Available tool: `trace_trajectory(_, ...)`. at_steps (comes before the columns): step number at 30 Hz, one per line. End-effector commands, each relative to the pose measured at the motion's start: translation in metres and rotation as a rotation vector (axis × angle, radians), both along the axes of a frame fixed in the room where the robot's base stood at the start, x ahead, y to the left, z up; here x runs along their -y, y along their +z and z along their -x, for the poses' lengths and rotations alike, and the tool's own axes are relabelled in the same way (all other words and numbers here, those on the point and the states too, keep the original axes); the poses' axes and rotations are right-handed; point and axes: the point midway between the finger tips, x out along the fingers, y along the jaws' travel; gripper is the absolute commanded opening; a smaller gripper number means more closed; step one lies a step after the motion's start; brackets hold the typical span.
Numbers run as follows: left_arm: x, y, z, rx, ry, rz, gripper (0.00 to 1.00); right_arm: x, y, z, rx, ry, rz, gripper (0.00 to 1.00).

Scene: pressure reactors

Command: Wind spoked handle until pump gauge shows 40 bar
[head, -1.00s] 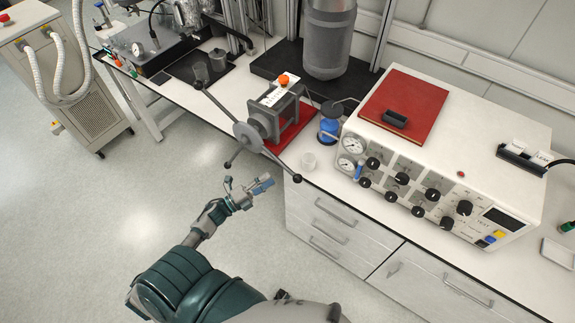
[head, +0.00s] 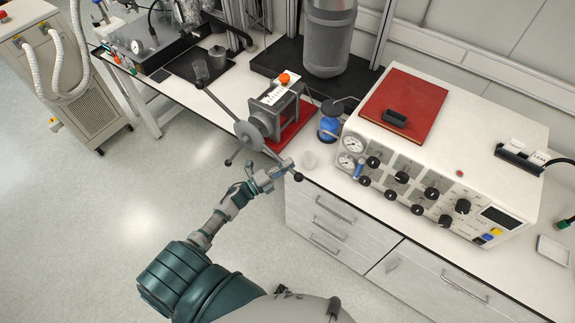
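The spoked handle (head: 249,134) is a grey hub with long spokes and dark ball knobs, on the front of a grey pump body (head: 276,106). One spoke points up-left, one down-left, and one down-right to a knob (head: 298,177). My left gripper (head: 282,169) is at the down-right spoke, close to its knob. I cannot tell whether its fingers touch the spoke or are closed. Two round gauges, an upper one (head: 353,144) and a lower one (head: 346,161), sit on the white console; their readings are too small to read. My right gripper is out of view.
The white console (head: 480,125) with black knobs and a red pad (head: 405,103) fills the right of the bench. Open floor lies in front at left.

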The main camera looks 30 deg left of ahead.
Motion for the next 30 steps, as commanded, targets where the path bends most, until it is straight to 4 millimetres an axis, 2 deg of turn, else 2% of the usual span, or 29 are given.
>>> trace_trajectory(6,-0.003,0.0,-0.001,-0.004,0.01,-0.003,0.0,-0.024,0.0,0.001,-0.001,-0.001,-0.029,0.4)
trace_trajectory(9,-0.002,0.0,-0.001,-0.006,0.014,-0.004,0.0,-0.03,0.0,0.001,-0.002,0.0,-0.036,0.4)
trace_trajectory(17,-0.002,-0.01,-0.001,-0.003,0.012,-0.046,0.0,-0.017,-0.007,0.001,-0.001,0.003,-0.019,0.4)
trace_trajectory(23,-0.003,-0.034,0.0,0.005,0.01,-0.154,0.0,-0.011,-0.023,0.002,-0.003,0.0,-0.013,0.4)
trace_trajectory(30,-0.012,-0.076,-0.001,0.021,0.009,-0.364,0.0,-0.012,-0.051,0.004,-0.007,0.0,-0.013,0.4)
